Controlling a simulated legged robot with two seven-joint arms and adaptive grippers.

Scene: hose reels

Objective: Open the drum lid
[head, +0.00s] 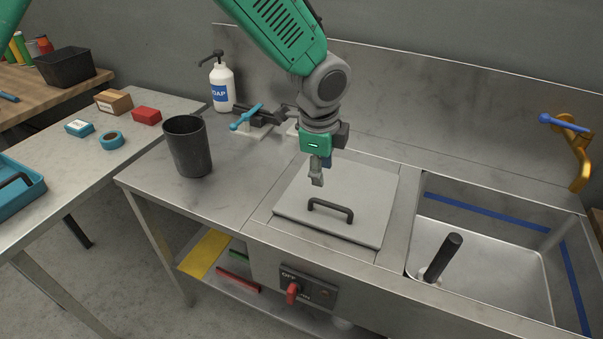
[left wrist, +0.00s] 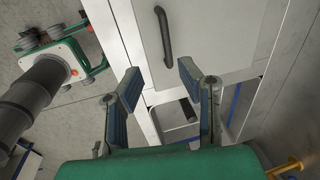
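The lid is a flat grey square panel (head: 368,190) set in the steel counter, lying flat and closed in the head view. A black bar handle (head: 332,206) stands on it near the front edge. My left gripper (head: 317,181) hangs over the lid, above and just behind the handle, apart from it. In the left wrist view, the two fingers of my left gripper (left wrist: 160,72) are spread with nothing between them. The handle (left wrist: 165,35) shows beyond them on the pale lid (left wrist: 215,40). My right gripper is not in view.
A dark cup (head: 187,147) stands left of the lid, with a soap bottle (head: 222,85) and a blue-handled vise (head: 250,117) behind. A sink (head: 480,265) with a black upright handle (head: 443,257) lies right. A red switch (head: 292,292) is on the counter front.

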